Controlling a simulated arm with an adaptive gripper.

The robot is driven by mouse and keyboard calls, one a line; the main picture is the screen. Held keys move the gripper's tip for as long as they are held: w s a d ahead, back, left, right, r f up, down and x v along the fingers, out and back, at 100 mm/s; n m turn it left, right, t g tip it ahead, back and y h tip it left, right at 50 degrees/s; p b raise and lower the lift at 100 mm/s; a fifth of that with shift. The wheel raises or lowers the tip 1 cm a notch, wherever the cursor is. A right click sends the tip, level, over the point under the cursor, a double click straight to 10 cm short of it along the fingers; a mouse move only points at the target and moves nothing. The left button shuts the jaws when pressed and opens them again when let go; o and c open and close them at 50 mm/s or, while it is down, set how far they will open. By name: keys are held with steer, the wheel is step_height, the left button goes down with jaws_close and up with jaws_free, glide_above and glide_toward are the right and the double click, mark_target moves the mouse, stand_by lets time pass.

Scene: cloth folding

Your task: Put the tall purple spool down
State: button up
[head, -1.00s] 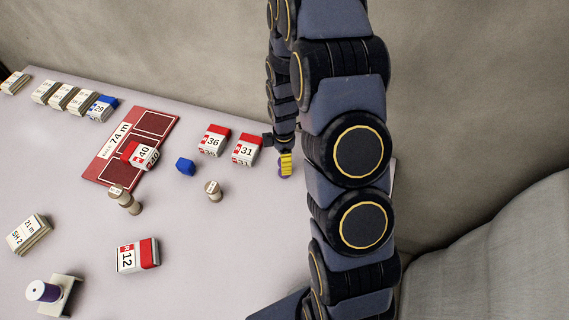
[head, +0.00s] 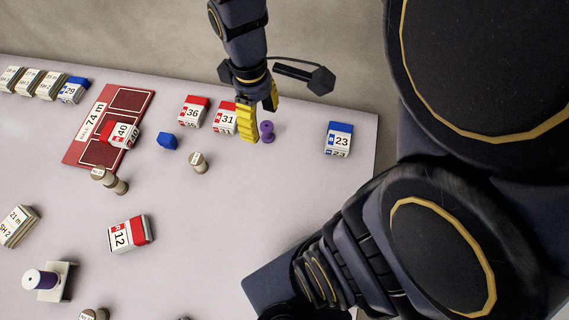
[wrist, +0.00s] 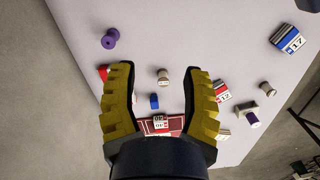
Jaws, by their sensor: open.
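The purple spool (head: 267,131) stands on the table near its far edge and appears upright. In the wrist view the purple spool (wrist: 110,38) is at the upper left, outside the space between my fingers. My gripper (head: 259,116) is just beside and above it, with yellow fingers pointing down. In the wrist view my gripper (wrist: 161,68) is spread wide and empty. A second spool with purple thread (head: 40,280) rests on a white holder (head: 67,283) at the front left.
Red-and-white blocks 31 (head: 224,118) and 36 (head: 193,112) stand left of my gripper, and blue block 23 (head: 338,139) stands to the right. A blue piece (head: 168,142), a beige spool (head: 199,162) and a red mat (head: 82,151) lie further left.

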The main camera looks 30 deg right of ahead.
steer(key=s+a+r+m, duration=0.1)
steer(key=s+r+m, duration=0.1)
steer(key=s, duration=0.4)
steer(key=s+a+r+m, duration=0.2)
steer(key=s+r+m, duration=0.1)
steer(key=s, duration=0.3)
steer(key=shift+s+m+g, duration=0.15)
steer(key=shift+m+g, duration=0.15)
steer(key=shift+m, duration=0.6)
